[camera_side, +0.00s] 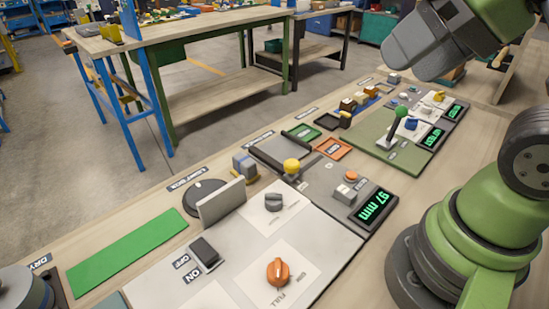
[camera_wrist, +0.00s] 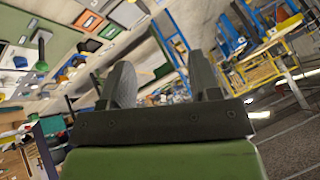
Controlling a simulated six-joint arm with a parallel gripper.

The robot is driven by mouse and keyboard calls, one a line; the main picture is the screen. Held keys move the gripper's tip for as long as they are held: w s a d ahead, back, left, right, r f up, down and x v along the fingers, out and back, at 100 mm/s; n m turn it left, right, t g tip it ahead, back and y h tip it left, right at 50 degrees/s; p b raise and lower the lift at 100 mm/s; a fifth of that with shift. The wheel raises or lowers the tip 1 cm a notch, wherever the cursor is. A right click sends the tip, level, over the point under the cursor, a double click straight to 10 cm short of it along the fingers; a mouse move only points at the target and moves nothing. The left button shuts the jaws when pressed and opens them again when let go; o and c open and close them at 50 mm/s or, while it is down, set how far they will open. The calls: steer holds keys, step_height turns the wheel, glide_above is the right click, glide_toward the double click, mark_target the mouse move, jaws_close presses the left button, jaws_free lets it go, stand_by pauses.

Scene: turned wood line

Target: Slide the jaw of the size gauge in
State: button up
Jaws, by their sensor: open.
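The size gauge's dark display (camera_side: 373,207) reads 97 mm in green in the side view. To its left, a yellow ball knob (camera_side: 291,166) stands on a small grey mount, which looks like the sliding jaw. A grey block (camera_side: 245,166) stands apart to the left of the knob; I cannot tell if it belongs to the gauge. In the wrist view my gripper (camera_wrist: 164,78) is open, its two dark fingers apart with nothing between them. In the side view my wrist hangs above the bench at upper right, well away from the knob, and the fingertips cannot be made out.
A grey upright plate (camera_side: 222,203) stands by a black round disc. An orange knob (camera_side: 278,271) and a black rocker switch (camera_side: 204,252) sit on the front panel. A green-balled lever (camera_side: 393,128) rises from a green panel farther right. A green strip (camera_side: 128,249) is bare.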

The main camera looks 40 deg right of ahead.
steer(key=shift+o, duration=0.2)
steer(key=shift+w, duration=0.1)
steer(key=n+g+h, duration=0.1)
steer(key=g+h, duration=0.1)
steer(key=g, duration=0.5)
glide_above(293, 163)
step_height(293, 163, down, 17)
step_height(293, 163, down, 10)
steer(key=shift+c, duration=0.3)
